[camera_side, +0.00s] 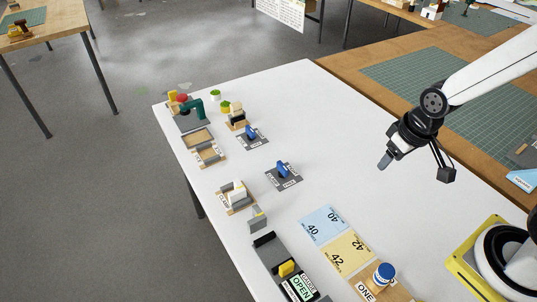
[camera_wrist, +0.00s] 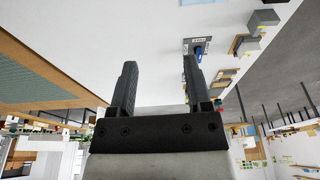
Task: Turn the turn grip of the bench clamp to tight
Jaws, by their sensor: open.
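Two blue turn grips stand on dark plates with white labels on the white table, one nearer (camera_side: 284,170) and one farther back (camera_side: 251,132). The labels are too small to read, so I cannot tell which belongs to the bench clamp or how it is set. My gripper (camera_side: 385,160) is in the air to the right of both, apart from them. In the wrist view, my gripper (camera_wrist: 160,63) has its two black fingers spread with nothing between them. A blue grip (camera_wrist: 199,52) shows there, partly hidden behind the right finger.
A green and red device (camera_side: 190,107) and wooden trays (camera_side: 198,137) line the table's far left edge. Blue (camera_side: 323,224) and yellow (camera_side: 348,251) cards and a blue-capped jar (camera_side: 384,274) lie in front. The white table (camera_side: 330,130) is clear between my gripper and the grips.

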